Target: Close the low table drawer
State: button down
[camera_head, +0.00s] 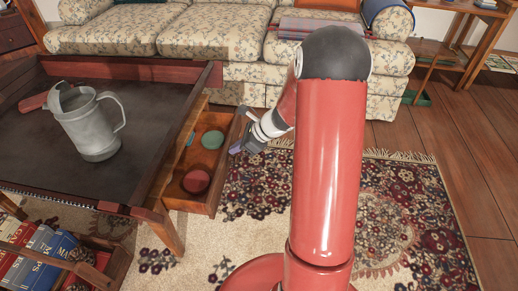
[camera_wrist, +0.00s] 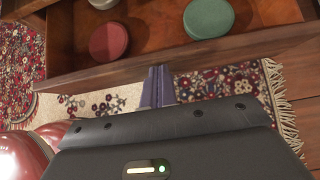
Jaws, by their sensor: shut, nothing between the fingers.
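The low table (camera_head: 100,130) stands at the left in the head view, with its drawer (camera_head: 213,197) pulled out on the right side. The open drawer holds a dark red round thing (camera_head: 196,182) and a green round thing (camera_head: 212,140). In the wrist view the drawer front (camera_wrist: 190,62) crosses the picture, with the red (camera_wrist: 109,41) and green (camera_wrist: 208,18) things behind it. My gripper (camera_head: 236,149) is just outside the drawer front. In the wrist view its fingers (camera_wrist: 157,84) are together and empty, close to the front; contact cannot be told.
A metal pitcher (camera_head: 85,122) stands on the table top. A floral sofa (camera_head: 230,45) is behind. A patterned rug (camera_head: 400,215) covers the floor right of the drawer.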

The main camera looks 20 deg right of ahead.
jog(key=w+a, duration=0.4)
jog(key=a, duration=0.1)
jog(key=w+a, duration=0.1)
jog(key=a, duration=0.2)
jog(key=shift+w+a+p, duration=0.25)
jog(key=shift+w+p, duration=0.05)
jog(key=shift+w, duration=0.1)
jog(key=shift+d, duration=0.1)
